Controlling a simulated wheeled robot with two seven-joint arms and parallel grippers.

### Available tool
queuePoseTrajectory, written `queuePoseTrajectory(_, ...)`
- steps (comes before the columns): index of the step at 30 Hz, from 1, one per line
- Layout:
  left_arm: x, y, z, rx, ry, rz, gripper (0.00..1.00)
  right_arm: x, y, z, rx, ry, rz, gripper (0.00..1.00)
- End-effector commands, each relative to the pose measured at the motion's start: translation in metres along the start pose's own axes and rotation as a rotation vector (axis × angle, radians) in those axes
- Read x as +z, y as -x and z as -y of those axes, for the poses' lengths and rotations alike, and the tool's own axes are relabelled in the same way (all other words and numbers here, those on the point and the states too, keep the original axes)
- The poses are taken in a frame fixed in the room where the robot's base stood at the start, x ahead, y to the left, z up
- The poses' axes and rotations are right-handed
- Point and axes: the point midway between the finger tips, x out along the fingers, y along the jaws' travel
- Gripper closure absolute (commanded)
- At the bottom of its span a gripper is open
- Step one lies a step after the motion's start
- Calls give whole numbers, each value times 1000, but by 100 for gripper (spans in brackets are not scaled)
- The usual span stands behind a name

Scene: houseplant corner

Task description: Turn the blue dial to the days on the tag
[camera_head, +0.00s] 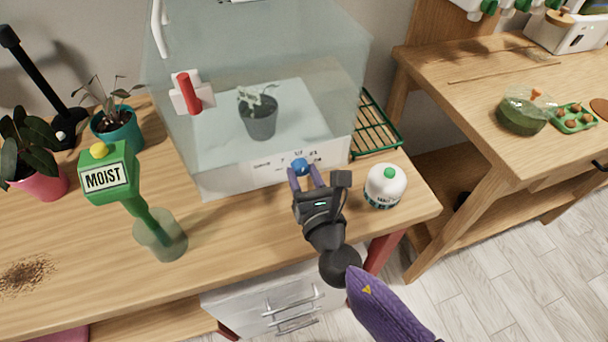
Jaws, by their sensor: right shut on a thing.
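The blue dial (300,166) sits on the white front panel (262,176) of a clear glass case. Small dark marks are printed around it; a "21" seems to show at its upper right, the rest is too small to read. My right gripper (304,177) reaches up from below with its purple fingers on both sides of the dial, shut on it. The dial's pointing direction cannot be told. I cannot make out a tag with days. My left gripper is not in view.
The glass case (330,60) holds a grey potted plant (259,121). A white bottle (385,187) with a green cap stands close right of my gripper. Spilled soil (25,274) lies far left.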

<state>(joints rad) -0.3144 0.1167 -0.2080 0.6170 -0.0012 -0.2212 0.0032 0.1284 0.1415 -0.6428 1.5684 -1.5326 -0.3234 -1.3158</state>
Motion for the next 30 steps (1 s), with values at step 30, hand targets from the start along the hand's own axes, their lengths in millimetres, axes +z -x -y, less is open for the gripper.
queuePoseTrajectory(30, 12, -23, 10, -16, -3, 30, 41, 0, 0, -1, -2, -951, 0, 100)
